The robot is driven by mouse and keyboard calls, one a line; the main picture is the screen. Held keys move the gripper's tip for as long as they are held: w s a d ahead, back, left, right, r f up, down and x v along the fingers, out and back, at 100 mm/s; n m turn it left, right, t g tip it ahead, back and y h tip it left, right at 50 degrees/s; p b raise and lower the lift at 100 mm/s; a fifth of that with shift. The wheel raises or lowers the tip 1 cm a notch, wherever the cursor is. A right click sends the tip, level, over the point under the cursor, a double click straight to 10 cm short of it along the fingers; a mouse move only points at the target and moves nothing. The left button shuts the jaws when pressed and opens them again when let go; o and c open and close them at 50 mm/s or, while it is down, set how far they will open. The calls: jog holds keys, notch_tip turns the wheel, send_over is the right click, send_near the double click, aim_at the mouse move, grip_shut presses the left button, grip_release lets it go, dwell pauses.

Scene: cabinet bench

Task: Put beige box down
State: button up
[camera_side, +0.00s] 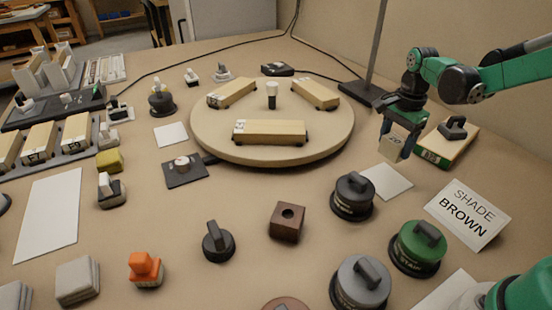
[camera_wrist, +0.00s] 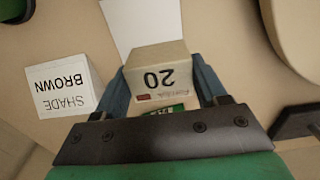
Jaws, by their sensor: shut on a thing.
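A small beige box (camera_side: 396,143) marked with a number is held by my gripper (camera_side: 398,150) at the right, above the bench. In the wrist view the beige box (camera_wrist: 158,75) shows "20" upside down and sits between the two fingers of my gripper (camera_wrist: 160,82). The gripper is shut on it. A white paper square (camera_side: 388,181) lies on the bench below and near the box in the side view. It also shows beyond the box in the wrist view (camera_wrist: 140,22). Whether the box touches anything below is not clear, but it looks raised.
A "SHADE BROWN" card (camera_side: 468,214) stands to the right. A round turntable (camera_side: 215,145) with long beige blocks is to the left. Dark round-based stamps (camera_side: 353,196) stand in front.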

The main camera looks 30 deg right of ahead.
aim_at(390, 159)
jog(key=shift+f, duration=2.4)
jog(key=o, duration=1.4)
jog(key=shift+f, duration=0.15)
jog(key=shift+c, duration=0.2)
